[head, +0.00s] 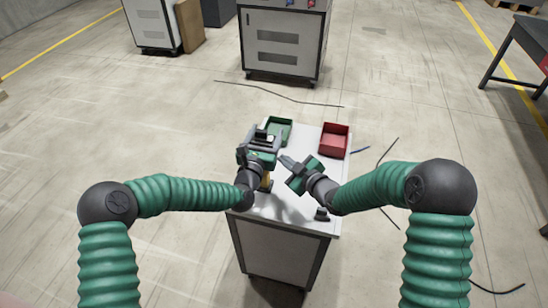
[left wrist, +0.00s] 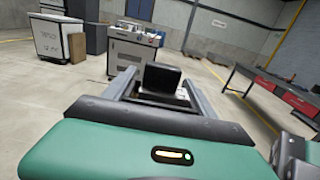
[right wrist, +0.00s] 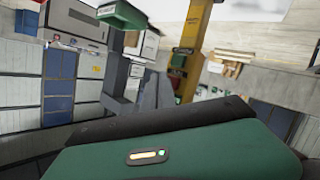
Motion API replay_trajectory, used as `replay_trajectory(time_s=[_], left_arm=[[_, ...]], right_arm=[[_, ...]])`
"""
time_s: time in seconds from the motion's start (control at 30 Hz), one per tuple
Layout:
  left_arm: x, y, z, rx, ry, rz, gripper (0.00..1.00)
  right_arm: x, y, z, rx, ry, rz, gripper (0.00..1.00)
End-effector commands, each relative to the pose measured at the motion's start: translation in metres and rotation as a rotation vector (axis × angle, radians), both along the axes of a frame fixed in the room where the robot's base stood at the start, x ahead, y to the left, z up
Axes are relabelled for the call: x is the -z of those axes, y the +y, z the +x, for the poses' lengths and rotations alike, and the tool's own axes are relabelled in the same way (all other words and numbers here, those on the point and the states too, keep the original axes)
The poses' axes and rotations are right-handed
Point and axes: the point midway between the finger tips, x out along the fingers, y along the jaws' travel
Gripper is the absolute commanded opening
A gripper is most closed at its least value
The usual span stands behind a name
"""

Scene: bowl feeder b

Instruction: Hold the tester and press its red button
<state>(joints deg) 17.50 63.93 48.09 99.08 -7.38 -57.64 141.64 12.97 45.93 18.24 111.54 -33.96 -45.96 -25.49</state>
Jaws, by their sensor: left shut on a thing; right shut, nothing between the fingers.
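My left gripper (head: 266,139) is over the left part of the table, its fingers pointing away from me. It is shut on a dark block, which I take to be the tester (left wrist: 162,80); in the left wrist view it stands up between the two fingers. The red button does not show in any view. My right gripper (head: 284,160) is shut and empty, to the right of the left gripper. Its fingers point left toward the left gripper, with a small gap apparent. They also show in the right wrist view (right wrist: 136,92).
A green bin (head: 286,126) stands at the table's far left and a red bin (head: 334,153) at the far right. A small black object (head: 321,214) sits near the front right. The white tabletop (head: 290,208) is otherwise mostly bare. Cables (head: 290,98) lie on the floor.

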Motion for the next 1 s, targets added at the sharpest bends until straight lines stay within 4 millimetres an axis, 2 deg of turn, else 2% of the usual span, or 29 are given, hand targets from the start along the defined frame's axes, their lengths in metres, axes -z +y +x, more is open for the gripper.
replay_trajectory(time_s=[0.37,0.8,1.0], left_arm=[[0.001,0.0,0.0,0.001,0.002,-0.002,0.0],[0.001,0.0,0.0,0.0,0.001,-0.001,0.0],[0.001,0.0,0.0,0.0,0.002,-0.002,0.0]], right_arm=[[0.0,-0.005,-0.002,0.001,0.001,0.0,0.0],[0.0,-0.045,-0.013,0.003,0.001,0.0,0.0],[0.0,-0.052,-0.016,0.0,0.0,0.001,0.0]])
